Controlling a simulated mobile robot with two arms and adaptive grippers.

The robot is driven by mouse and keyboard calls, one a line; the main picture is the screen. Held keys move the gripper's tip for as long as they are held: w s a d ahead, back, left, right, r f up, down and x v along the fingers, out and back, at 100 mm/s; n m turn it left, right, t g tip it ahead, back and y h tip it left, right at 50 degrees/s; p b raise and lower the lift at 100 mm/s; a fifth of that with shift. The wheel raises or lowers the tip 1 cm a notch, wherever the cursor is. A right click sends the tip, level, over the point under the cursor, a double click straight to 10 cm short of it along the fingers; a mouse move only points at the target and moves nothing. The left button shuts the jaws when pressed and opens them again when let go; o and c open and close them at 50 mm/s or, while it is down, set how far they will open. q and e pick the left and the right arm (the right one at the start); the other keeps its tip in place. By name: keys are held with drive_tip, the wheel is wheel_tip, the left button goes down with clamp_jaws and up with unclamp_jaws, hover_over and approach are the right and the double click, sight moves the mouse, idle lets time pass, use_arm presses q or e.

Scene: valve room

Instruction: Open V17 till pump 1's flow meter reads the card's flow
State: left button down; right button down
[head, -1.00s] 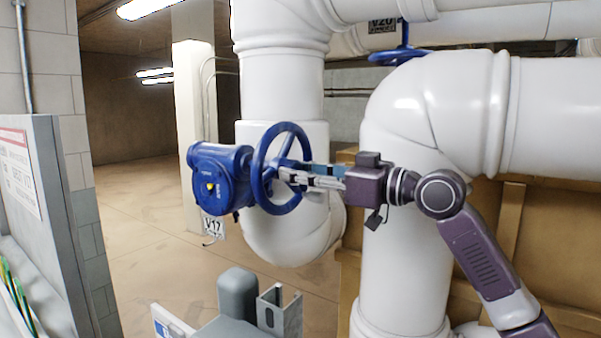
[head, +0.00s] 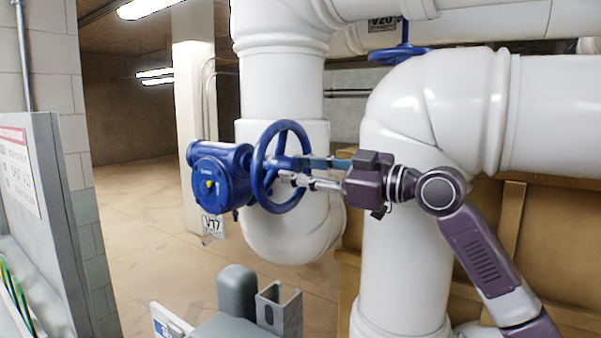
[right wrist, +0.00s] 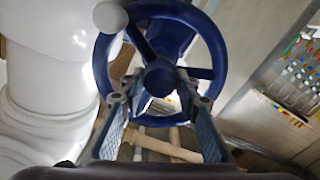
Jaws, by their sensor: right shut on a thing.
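The V17 valve is a blue gearbox body (head: 218,178) with a yellow mark on its face and a blue handwheel (head: 268,142) on its right. Its V17 tag (head: 212,226) hangs below. My right gripper (head: 284,171) reaches in from the right and is shut on the handwheel near its middle. My left gripper is not in view. No flow meter or card can be made out.
Large white pipes (head: 405,120) stand behind and right of the valve, close to my right arm. A second blue handwheel (head: 398,55) with a V20 tag is above. A grey panel (head: 48,215) with a sign stands at left. Open floor (head: 140,220) lies beyond.

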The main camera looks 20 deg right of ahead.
drive_tip(key=n+b, duration=0.1)
drive_tip(key=n, duration=1.1)
drive_tip(key=shift+n+b, duration=0.3)
idle(0.4)
drive_tip(key=c, duration=1.5)
unclamp_jaws()
drive_tip(key=shift+o, duration=0.2)
drive_tip(key=shift+d, duration=0.1)
drive_tip(key=v, duration=1.1)
drive_tip(key=shift+s+d, duration=0.25)
drive_tip(key=shift+s, duration=0.1)
